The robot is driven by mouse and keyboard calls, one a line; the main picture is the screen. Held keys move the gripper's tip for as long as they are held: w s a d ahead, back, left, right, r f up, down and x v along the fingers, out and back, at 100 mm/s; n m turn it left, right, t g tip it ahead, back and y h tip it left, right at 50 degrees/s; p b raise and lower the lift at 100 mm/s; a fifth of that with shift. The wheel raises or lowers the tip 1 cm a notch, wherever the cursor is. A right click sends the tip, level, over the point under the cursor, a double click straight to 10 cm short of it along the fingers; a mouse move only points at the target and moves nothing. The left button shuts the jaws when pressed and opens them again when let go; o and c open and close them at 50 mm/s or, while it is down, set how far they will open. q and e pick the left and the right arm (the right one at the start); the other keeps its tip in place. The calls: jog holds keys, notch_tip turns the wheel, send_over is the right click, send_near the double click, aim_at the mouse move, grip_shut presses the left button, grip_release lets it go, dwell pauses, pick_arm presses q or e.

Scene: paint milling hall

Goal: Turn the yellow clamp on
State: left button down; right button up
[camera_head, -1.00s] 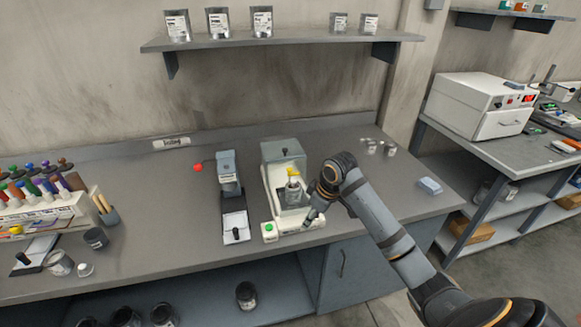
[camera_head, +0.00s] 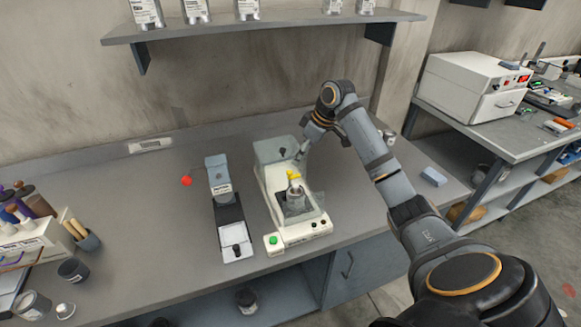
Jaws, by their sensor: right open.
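The yellow clamp (camera_head: 293,176) is a small yellow piece on top of a grey metal can (camera_head: 295,197). The can sits in the bay of a pale benchtop machine (camera_head: 273,215) with a green button (camera_head: 273,240) at its front left corner. A grey-green cover (camera_head: 268,152) stands at the back of the machine. My right gripper (camera_head: 301,155) points down by the right side of this cover, behind the clamp and apart from it. It is open, small in view and seems empty. My left gripper is out of view.
A blue-grey block (camera_head: 433,177) lies on the bench at right. A shelf (camera_head: 260,27) with tins hangs above.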

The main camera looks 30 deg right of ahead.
aim_at(290, 171)
jog(key=x, duration=0.4)
jog(key=shift+w+a+f+p, duration=0.1)
jog(key=shift+w+p, duration=0.2)
jog(key=shift+p, duration=0.1)
jog(key=x, duration=0.4)
jog(key=shift+p, duration=0.3)
jog(key=shift+f, duration=0.25)
jog(key=c, duration=0.7)
grip_shut()
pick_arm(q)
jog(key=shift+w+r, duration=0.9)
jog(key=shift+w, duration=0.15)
